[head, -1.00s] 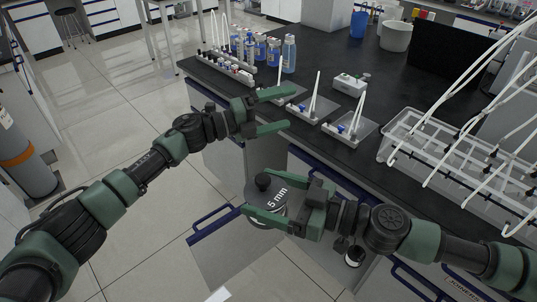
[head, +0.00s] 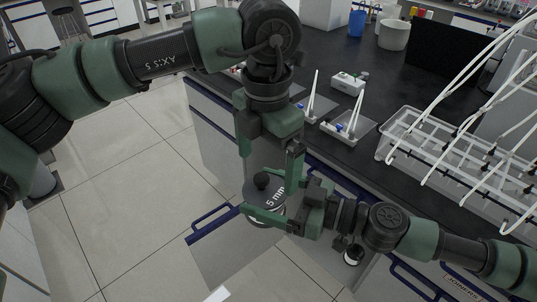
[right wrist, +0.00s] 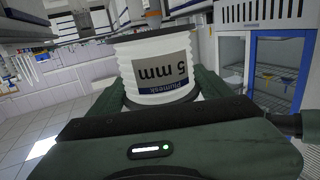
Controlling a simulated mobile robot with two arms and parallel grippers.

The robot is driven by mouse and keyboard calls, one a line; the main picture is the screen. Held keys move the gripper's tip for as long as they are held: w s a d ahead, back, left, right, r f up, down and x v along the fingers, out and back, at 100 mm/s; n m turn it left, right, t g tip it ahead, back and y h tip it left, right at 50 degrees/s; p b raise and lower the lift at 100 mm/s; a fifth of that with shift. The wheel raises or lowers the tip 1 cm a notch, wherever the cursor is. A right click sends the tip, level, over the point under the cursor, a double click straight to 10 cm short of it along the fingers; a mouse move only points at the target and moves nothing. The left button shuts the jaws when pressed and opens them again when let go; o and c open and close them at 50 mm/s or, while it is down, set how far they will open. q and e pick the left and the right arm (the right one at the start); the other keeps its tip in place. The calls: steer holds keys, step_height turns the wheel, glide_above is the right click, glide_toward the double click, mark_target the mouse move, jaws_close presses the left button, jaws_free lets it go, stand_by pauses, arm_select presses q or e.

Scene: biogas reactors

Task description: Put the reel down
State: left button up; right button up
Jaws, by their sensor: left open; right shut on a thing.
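The reel (head: 253,190) is a white ribbed spool with a dark top, a black knob and a "5 mm" label. It is held in the air beside the bench's front, above a grey drawer or door panel. My right gripper (head: 268,207) is shut on it from the right. In the right wrist view the reel (right wrist: 158,68) sits between the fingers, its label upside down in the picture. My left gripper (head: 268,164) is open and points down just above the reel, its fingers on either side of the knob. I cannot tell whether they touch the reel.
The black bench top (head: 410,85) carries a clear rack (head: 400,150) with white tubes, small trays with white sticks (head: 350,130), a blue cup (head: 357,23) and a white bucket (head: 394,35). A blue handle (head: 212,222) juts out below.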

mark_target(267, 190)
arm_select(q)
step_height(267, 190, down, 11)
steer(key=shift+r, duration=0.2)
steer(key=shift+c, duration=0.3)
steer(key=c, duration=1.5)
arm_select(e)
steer(key=o, duration=1.6)
steer(key=shift+c, duration=0.2)
